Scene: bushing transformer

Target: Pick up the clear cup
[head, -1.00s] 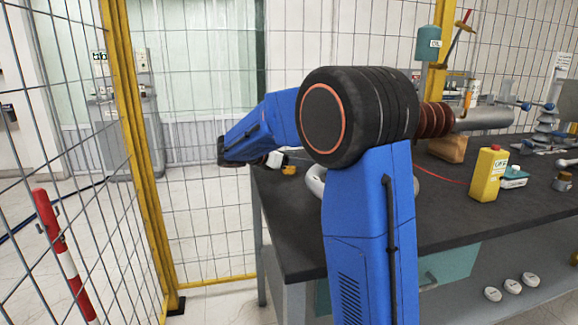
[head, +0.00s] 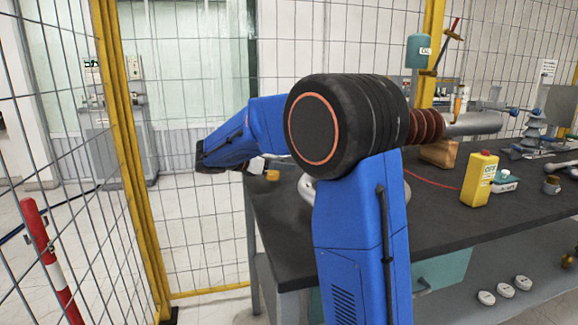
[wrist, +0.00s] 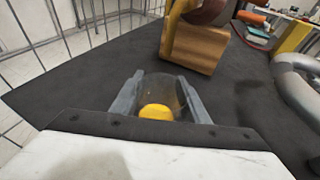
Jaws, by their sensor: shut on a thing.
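The clear cup (wrist: 160,88) is see-through and sits between the two grey fingers of my gripper (wrist: 160,82) in the wrist view. My gripper is shut on it. A yellow patch (wrist: 156,112) shows in the lower part of the cup; I cannot tell whether it is contents or a part of the cup. In the head view the same yellow (head: 272,175) shows near the table's left end, and my blue arm hides most of the gripper. I cannot tell whether the cup is clear of the table.
The dark table (head: 440,215) carries a wooden block (head: 440,153), a yellow bottle (head: 480,178) and a grey pipe (wrist: 300,85). The block stands just beyond the cup in the wrist view. Wire fencing (head: 200,215) runs close along the table's left end.

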